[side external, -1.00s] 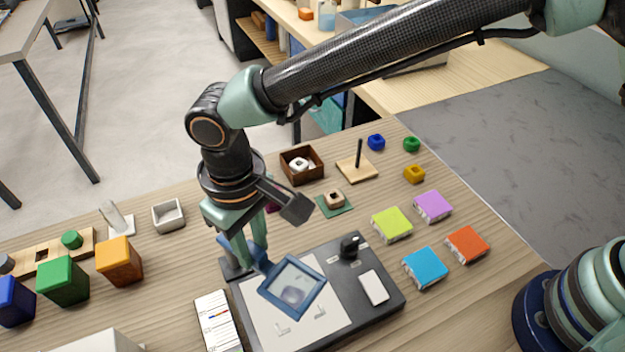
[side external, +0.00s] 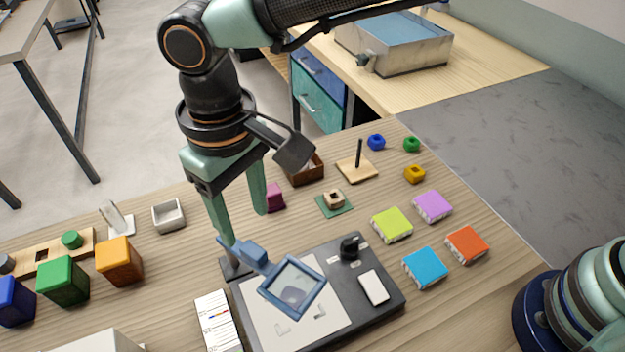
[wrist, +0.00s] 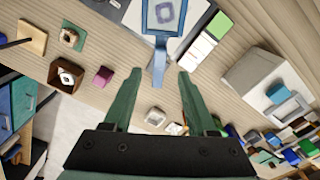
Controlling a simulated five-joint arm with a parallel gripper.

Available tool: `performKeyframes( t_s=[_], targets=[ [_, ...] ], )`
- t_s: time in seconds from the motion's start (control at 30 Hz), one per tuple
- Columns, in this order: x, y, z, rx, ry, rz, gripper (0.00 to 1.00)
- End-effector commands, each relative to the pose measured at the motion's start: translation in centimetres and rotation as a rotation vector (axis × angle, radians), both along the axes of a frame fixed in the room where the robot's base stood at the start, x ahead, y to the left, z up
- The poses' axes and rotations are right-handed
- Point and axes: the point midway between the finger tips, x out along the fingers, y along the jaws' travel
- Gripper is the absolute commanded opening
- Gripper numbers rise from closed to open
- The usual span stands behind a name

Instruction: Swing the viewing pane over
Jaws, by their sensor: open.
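The viewing pane (side external: 319,291) is a clear square in a blue frame, out over the dark board (side external: 385,305) and its white sheet (side external: 262,322). A grey shape shows through it. Its blue arm (side external: 252,253) runs back left to a dark post (side external: 234,267) at the board's edge. My gripper (side external: 245,226) is open and empty above this arm, fingers pointing down. In the wrist view the pane (wrist: 175,24) is at the top, and its arm ends between and just beyond my gripper's (wrist: 160,74) fingertips. I cannot tell the exact gap.
A black knob (side external: 349,247) and white block (side external: 373,287) are on the board. A white marked card (side external: 215,322) lies left of it. Coloured books (side external: 425,267) lie right; orange (side external: 119,261) and green blocks (side external: 62,282) stand left. A magenta block (side external: 274,197) is behind my fingers.

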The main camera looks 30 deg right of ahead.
Motion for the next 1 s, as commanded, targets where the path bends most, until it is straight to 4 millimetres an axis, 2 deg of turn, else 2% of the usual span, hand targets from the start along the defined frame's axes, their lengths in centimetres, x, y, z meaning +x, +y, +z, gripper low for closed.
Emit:
performKeyframes(
  t_s=[0.1,0.3,0.77,0.87,0.97,1.0],
  targets=[
    [0.1,0.1,2.3,0.004,-0.003,0.000,0.57],
    [0.0,0.0,4.4,0.002,-0.001,0.000,0.57],
    [0.2,-0.3,5.1,0.004,-0.003,-0.004,0.57],
    [1.2,-1.8,5.9,0.018,-0.014,-0.026,0.57],
    [2.8,-5.0,7.3,0.043,-0.038,-0.065,0.57],
    [3.5,-6.7,7.9,0.057,-0.052,-0.084,0.57]
  ],
)
